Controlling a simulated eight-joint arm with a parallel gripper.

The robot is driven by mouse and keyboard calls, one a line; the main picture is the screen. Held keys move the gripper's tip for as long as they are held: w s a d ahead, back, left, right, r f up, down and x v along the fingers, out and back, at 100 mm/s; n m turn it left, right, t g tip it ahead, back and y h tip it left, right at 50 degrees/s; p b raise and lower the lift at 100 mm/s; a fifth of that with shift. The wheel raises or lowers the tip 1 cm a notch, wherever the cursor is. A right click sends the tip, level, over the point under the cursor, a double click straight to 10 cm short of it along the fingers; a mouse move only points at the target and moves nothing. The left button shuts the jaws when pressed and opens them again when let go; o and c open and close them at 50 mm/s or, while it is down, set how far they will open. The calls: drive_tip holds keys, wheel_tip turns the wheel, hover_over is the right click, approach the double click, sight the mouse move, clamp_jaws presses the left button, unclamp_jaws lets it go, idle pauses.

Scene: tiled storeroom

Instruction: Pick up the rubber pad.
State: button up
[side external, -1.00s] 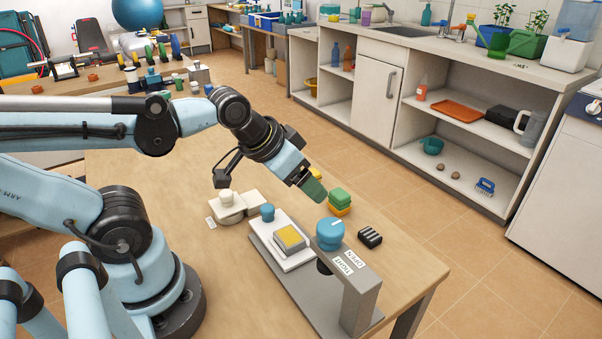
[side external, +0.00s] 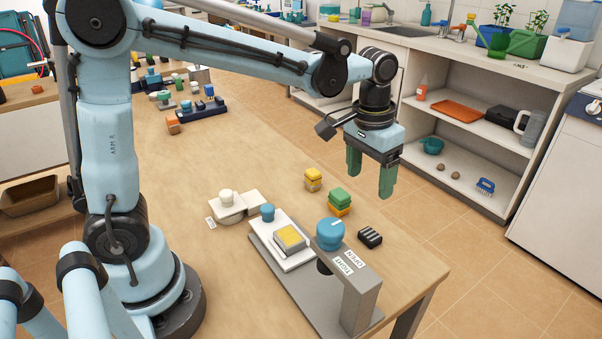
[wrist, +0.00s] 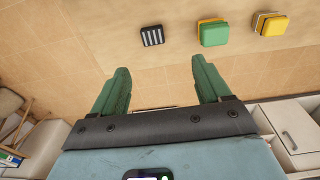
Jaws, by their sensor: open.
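The rubber pad seems to be the small black block with pale ribs (side external: 370,237), lying on the table near its right edge, beside the blue knob. It also shows in the wrist view as a dark striped square (wrist: 152,36), ahead of the fingertips. My gripper (side external: 372,184) has green fingers that point down and stand apart, with nothing between them. It is raised, up and behind the pad in the side view. In the wrist view my gripper (wrist: 160,66) is open and empty, and the pad is clear of both fingers.
A green-and-yellow stacked block (side external: 339,201) and a yellow block (side external: 313,180) stand close to the pad. A grey fixture (side external: 362,300) with a blue knob (side external: 330,233) stands in front.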

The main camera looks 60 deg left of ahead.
drive_tip(key=w+d+f+g, duration=0.1)
drive_tip(key=w+f, duration=0.1)
hover_over(370, 234)
drive_tip(key=f, duration=0.6)
drive_tip(key=shift+w+a+f, duration=0.1)
drive_tip(key=shift+w+a, duration=0.1)
drive_tip(key=shift+a, duration=0.05)
drive_tip(key=shift+s+d+f, duration=0.1)
drive_tip(key=shift+d+f, duration=0.05)
drive_tip(key=shift+f, duration=1.2)
drive_tip(key=shift+s+d+f, duration=0.1)
drive_tip(key=shift+f, duration=1.25)
drive_tip(key=shift+c, duration=0.4)
drive_tip(key=c, duration=1.1)
drive_tip(key=shift+o, duration=0.2)
drive_tip(key=shift+r, duration=0.15)
